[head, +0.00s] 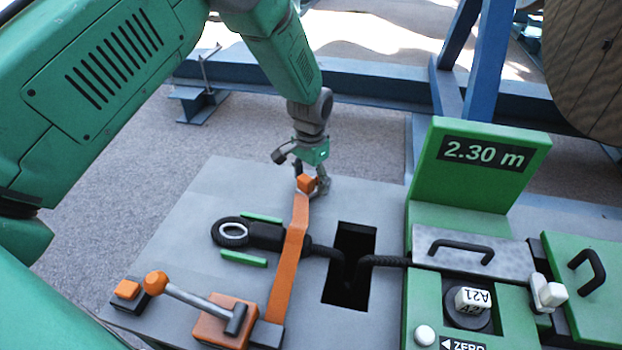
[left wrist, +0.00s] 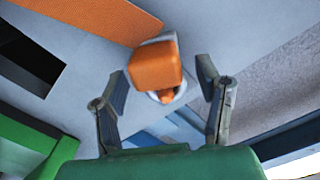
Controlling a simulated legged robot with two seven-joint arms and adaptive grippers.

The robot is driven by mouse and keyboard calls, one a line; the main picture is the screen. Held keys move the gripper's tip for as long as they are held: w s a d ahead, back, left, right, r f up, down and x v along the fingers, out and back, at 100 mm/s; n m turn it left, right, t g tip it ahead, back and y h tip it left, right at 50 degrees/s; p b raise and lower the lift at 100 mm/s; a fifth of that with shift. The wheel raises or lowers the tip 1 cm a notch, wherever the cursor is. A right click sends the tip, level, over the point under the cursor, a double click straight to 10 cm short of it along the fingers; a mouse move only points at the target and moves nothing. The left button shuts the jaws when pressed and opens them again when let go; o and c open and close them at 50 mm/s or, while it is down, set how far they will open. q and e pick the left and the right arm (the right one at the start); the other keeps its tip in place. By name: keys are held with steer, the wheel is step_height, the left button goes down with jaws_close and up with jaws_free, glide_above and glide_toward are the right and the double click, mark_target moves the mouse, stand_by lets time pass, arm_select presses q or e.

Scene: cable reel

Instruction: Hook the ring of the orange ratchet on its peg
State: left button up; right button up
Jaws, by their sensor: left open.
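The orange ratchet (head: 222,318) sits at the front of the grey plate, with a grey lever ending in an orange knob (head: 156,282). Its orange strap (head: 288,262) runs up the plate across a black cable end to an orange block (head: 307,183). In the left wrist view the block (left wrist: 155,66) stands over a pale round piece (left wrist: 172,97) with a bit of orange in it. I cannot tell whether this is the ring around the peg. My left gripper (head: 311,181) is open, its fingers (left wrist: 161,82) apart on both sides of the block. My right gripper is out of view.
The black cable (head: 325,250) has an eye (head: 233,233) between green guides and crosses a dark slot (head: 352,238). A green measuring unit (head: 480,165) reading 2.30 m stands right. A small orange button (head: 127,290) is front left. Blue beams and a reel lie behind.

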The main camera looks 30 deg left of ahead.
arm_select(q)
step_height(320, 180, up, 12)
stand_by(0.5)
steer(key=shift+f, duration=0.1)
stand_by(0.4)
